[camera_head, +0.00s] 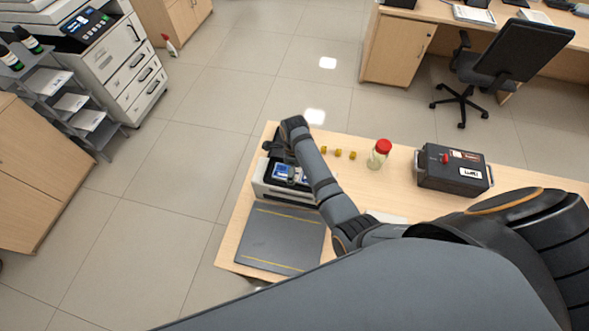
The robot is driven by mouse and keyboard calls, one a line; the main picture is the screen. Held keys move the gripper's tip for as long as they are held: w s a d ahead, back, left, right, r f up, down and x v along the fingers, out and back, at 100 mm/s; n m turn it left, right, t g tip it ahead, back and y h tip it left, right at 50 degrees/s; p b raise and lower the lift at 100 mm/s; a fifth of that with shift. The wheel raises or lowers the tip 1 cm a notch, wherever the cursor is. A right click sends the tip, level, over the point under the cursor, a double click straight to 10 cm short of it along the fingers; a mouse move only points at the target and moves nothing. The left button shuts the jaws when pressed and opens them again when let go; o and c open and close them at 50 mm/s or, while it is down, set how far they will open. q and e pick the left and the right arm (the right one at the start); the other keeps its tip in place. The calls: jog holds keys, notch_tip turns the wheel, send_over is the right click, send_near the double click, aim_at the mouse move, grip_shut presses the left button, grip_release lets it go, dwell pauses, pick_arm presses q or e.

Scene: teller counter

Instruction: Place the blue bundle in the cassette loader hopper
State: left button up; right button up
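The blue bundle (281,172) shows as a small blue-and-white block inside the dark top opening of the pale cassette loader (272,192), at the left end of the table. Part of it is hidden by my arm. I cannot tell whether it rests on the hopper floor. My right arm reaches in from the right, across the loader. My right gripper (273,147) is dark and small at the loader's back edge, close to the bundle and partly hidden by the wrist. Its fingers cannot be made out. My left gripper is out of view.
A dark grey mat (268,239) with yellow lines lies in front of the loader. Several small yellow pieces (338,153), a red-lidded jar (379,154) and a black case (453,170) stand to the right. The table's left edge is close to the loader.

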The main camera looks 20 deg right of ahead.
jog(key=shift+r, duration=0.25)
notch_tip(320, 180, up, 13)
jog(key=b, duration=0.1)
jog(key=shift+f, duration=0.15)
